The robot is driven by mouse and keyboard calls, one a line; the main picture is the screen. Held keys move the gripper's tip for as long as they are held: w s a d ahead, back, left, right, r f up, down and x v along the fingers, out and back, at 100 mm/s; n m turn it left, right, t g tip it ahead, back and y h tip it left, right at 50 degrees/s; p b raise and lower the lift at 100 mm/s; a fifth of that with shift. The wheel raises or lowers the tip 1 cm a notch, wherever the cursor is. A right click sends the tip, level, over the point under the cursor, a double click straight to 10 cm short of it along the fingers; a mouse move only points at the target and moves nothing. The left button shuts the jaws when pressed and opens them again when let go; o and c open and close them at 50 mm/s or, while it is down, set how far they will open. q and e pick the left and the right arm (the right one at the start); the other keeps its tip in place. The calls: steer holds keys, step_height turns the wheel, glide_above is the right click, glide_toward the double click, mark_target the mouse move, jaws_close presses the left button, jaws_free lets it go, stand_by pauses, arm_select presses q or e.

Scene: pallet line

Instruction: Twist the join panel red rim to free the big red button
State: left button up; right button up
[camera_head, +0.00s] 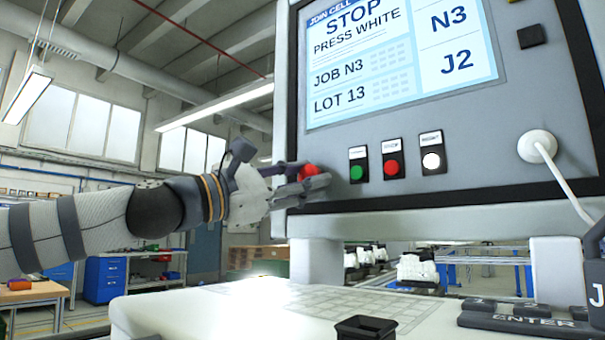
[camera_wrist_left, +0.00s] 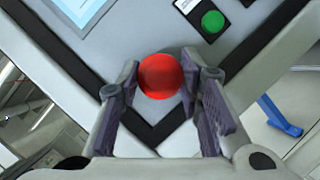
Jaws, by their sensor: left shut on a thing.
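The big red button (camera_head: 309,171) sits at the lower left corner of the join panel (camera_head: 440,206). In the left wrist view the round red button (camera_wrist_left: 160,77) lies between the two finger pads of my left gripper (camera_wrist_left: 165,100). My left gripper (camera_head: 302,185) reaches in from the left in the head view and is shut on the button's rim. The fingers hide part of the rim, and I cannot tell how far it is turned. The panel screen (camera_head: 400,62) reads "STOP", "PRESS WHITE", "JOB N3" and "LOT 13". My right gripper is not in view.
Green (camera_head: 357,170), red (camera_head: 392,167) and white (camera_head: 431,160) small buttons sit right of the big button.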

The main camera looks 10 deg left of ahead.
arm_select(q)
steer(key=shift+m, duration=0.3)
steer(key=o, duration=1.2)
steer(key=shift+v, duration=5.95)
steer(key=shift+a+r, duration=0.1)
